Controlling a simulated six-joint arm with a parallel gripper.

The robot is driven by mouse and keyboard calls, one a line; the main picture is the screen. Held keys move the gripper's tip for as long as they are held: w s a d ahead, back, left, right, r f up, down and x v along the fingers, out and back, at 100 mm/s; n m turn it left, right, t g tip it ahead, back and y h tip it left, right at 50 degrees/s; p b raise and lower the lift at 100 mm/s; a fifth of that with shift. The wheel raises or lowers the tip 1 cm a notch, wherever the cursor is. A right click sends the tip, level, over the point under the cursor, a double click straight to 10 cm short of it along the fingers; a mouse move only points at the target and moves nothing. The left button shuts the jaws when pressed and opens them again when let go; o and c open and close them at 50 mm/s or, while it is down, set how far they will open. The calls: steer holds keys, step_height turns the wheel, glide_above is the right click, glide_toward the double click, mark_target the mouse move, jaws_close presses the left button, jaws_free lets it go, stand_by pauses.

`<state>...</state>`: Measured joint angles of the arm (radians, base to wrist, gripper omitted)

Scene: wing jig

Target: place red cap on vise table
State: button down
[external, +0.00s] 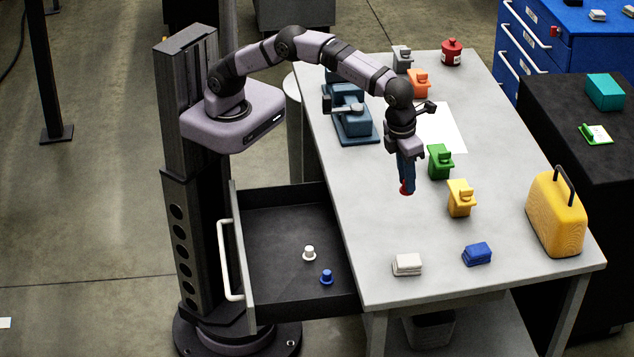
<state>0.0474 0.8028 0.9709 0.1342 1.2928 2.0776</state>
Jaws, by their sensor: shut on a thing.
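The blue-grey vise (353,120) stands on the table's left side, up and left of my gripper.
Green (440,161), yellow (460,198) and orange (419,82) blocks stand near my arm. The open drawer (270,215) holds a white cap (309,253) and a blue cap (327,277). A yellow case (556,213) stands at right.

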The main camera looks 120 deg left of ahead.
steer(key=shift+w+f+m, duration=0.25)
steer(key=shift+w+m, duration=0.55)
steer(key=shift+m, duration=0.1)
steer(key=shift+w+f+m, duration=0.2)
steer(key=shift+f+m, duration=0.05)
steer(key=shift+m, duration=0.05)
steer(key=shift+f, duration=2.35)
steer(key=p, duration=0.3)
glide_toward(423, 243)
steer(key=shift+s+d+f, duration=0.15)
steer(key=shift+s+f, duration=0.3)
steer(key=shift+f, duration=0.4)
steer(key=shift+s+d+f, duration=0.1)
steer(key=shift+s+f, duration=0.4)
steer(key=shift+f, duration=0.35)
steer(key=shift+s+d+f, duration=0.15)
steer(key=shift+s+f, duration=0.3)
steer(key=shift+f, duration=0.4)
steer(key=shift+f, duration=0.15)
steer(key=c, duration=1.6)
jaws_free()
